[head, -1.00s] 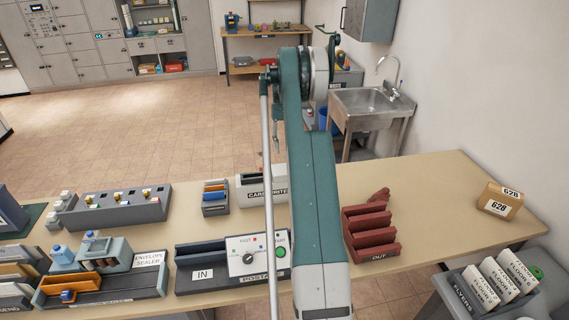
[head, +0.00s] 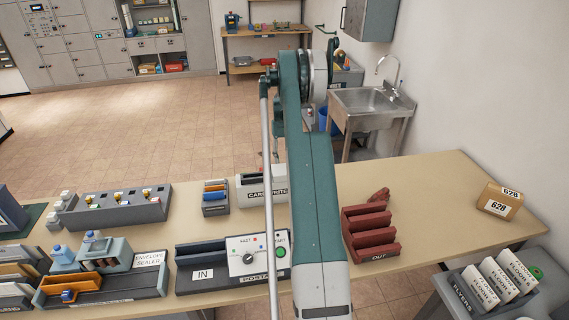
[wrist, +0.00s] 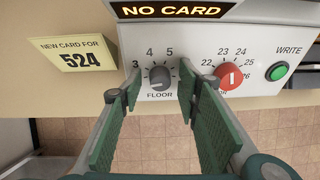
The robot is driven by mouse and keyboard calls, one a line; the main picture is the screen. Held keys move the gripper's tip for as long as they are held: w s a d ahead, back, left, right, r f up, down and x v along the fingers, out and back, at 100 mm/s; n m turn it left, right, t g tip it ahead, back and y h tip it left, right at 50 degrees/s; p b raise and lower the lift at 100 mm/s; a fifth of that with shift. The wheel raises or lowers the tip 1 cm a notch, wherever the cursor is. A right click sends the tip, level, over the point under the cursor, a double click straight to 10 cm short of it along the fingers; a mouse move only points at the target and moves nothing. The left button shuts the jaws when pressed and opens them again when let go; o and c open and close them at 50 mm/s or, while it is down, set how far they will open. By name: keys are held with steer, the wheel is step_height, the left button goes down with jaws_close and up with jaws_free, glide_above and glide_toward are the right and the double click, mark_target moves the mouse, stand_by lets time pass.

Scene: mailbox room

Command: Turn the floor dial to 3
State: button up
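The floor dial (wrist: 160,77) is a round grey knob above the word FLOOR on a pale panel, with 3 at its left and 4 and 5 above. I cannot tell clearly which number it points to. My gripper (wrist: 155,88) is open, with one green finger on each side of the dial; I cannot tell whether either touches it. The panel seems to belong to the card writer (head: 254,192) on the table in the head view, where my arm hides part of it and most of the gripper.
Right of the floor dial are a red dial (wrist: 229,76), marked 22 to 26, and a green WRITE button (wrist: 278,71). A NO CARD display (wrist: 172,10) sits above. A yellow card (wrist: 73,54) reading 524 is at the left. A red OUT rack (head: 368,234) stands right of my arm.

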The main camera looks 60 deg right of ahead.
steer(key=c, duration=0.9)
steer(key=shift+m+b, duration=0.3)
steer(key=shift+m, duration=0.1)
steer(key=shift+w+a+f+m+h+b, duration=0.1)
steer(key=shift+m+h+b, duration=0.2)
steer(key=shift+m+b, duration=0.75)
steer(key=shift+m+g+b, duration=0.6)
steer(key=shift+m+b, duration=0.15)
steer(key=shift+m, duration=1.5)
steer(key=shift+h, duration=0.3)
steer(key=o, duration=0.9)
